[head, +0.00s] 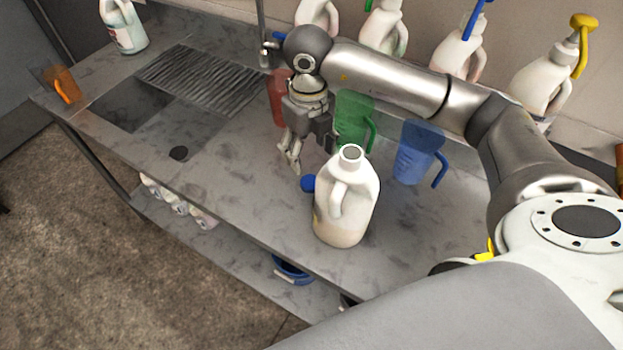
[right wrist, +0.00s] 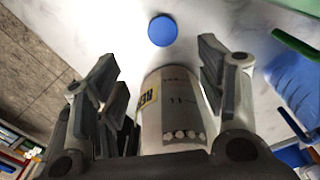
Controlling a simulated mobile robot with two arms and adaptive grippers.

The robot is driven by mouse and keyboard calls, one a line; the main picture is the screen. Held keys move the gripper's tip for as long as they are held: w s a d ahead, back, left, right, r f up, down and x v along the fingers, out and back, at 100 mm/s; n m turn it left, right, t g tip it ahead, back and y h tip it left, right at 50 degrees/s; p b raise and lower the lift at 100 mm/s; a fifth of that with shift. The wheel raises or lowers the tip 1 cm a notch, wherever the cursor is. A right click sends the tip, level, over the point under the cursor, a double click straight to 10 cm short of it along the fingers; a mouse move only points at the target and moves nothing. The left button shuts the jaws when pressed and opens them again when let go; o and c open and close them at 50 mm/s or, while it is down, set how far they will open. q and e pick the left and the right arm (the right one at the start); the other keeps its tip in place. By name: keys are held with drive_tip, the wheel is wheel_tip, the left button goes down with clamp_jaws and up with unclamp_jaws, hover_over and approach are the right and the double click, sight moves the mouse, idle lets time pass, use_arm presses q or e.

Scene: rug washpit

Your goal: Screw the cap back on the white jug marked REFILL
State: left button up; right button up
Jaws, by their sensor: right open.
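The white jug (head: 340,226) stands upright on the grey counter with its neck open and bare. In the right wrist view the jug (right wrist: 170,110) shows part of a yellow label, with only "RE" readable. A round blue cap (head: 308,183) lies on the counter just left of the jug; it also shows in the right wrist view (right wrist: 162,30). My right gripper (head: 310,160) is open and empty, fingers pointing down, above the counter behind the cap and jug. My left gripper is not in view.
Clear red (head: 275,97), green (head: 352,120) and blue (head: 418,150) measuring jugs stand behind. White bottles, one with a yellow pump (head: 580,35), line the wall. A sink (head: 125,105) and an orange jug (head: 62,84) are at left. The counter's front is mostly clear.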

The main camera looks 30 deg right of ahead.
sight(311, 183)
drive_tip(key=f, duration=0.1)
drive_tip(key=f+p, duration=0.1)
drive_tip(key=f, duration=0.2)
drive_tip(key=shift+d+f, duration=0.25)
drive_tip(key=shift+a+f, duration=0.1)
drive_tip(key=shift+f, duration=0.5)
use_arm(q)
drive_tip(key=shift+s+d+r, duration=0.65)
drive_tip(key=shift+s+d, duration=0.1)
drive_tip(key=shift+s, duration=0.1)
